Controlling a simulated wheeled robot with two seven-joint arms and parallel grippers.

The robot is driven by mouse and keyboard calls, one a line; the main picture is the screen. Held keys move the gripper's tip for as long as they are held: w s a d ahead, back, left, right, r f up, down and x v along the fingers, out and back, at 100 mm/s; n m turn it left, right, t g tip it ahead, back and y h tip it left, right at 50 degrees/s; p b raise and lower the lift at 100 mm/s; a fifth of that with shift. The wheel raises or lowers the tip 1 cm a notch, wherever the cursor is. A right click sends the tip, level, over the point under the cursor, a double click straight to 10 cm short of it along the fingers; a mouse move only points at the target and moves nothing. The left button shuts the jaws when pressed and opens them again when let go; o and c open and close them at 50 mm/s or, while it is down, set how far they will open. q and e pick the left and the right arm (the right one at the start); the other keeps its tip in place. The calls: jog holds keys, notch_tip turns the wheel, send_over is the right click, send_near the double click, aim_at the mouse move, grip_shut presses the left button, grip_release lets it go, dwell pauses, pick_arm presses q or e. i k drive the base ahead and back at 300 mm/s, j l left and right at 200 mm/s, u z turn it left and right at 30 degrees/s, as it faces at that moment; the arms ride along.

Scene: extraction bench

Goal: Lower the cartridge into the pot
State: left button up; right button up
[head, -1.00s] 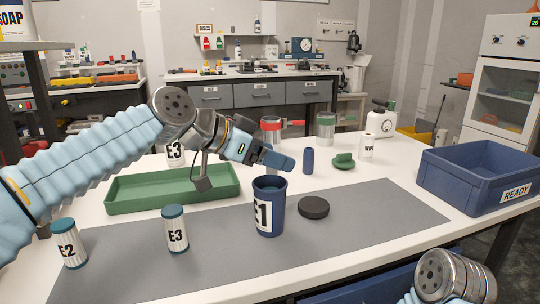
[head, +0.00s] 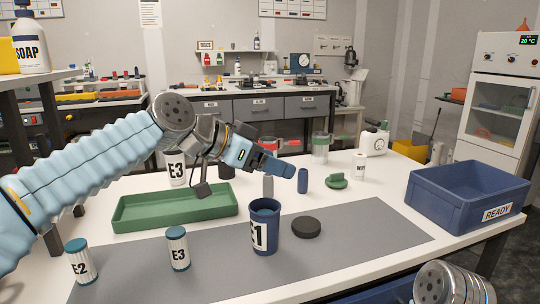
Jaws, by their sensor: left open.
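The dark blue pot marked E1 (head: 265,236) stands upright on the grey mat. A teal round top (head: 264,211) shows inside its mouth; how deep it sits is hidden by the wall. My left gripper (head: 279,165) is open, above and slightly behind the pot, pointing right, with nothing visible in it. White ribbed cartridges with teal caps, E2 (head: 81,264) and E3 (head: 178,250), stand upright on the mat at left. A black round lid (head: 306,227) lies right of the pot. My right gripper is out of view; only part of that arm shows at bottom right.
A green tray (head: 175,220) lies behind the cartridges, with another pot marked E3 (head: 177,170) behind it. Grey (head: 268,187) and blue (head: 303,181) cylinders stand behind the pot. A blue READY crate (head: 468,205) sits at right. The mat's right part is clear.

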aim_at(264, 227)
jog(key=k+l, duration=0.2)
jog(key=k, duration=0.2)
jog(key=k+l, duration=0.2)
jog(key=k, duration=0.25)
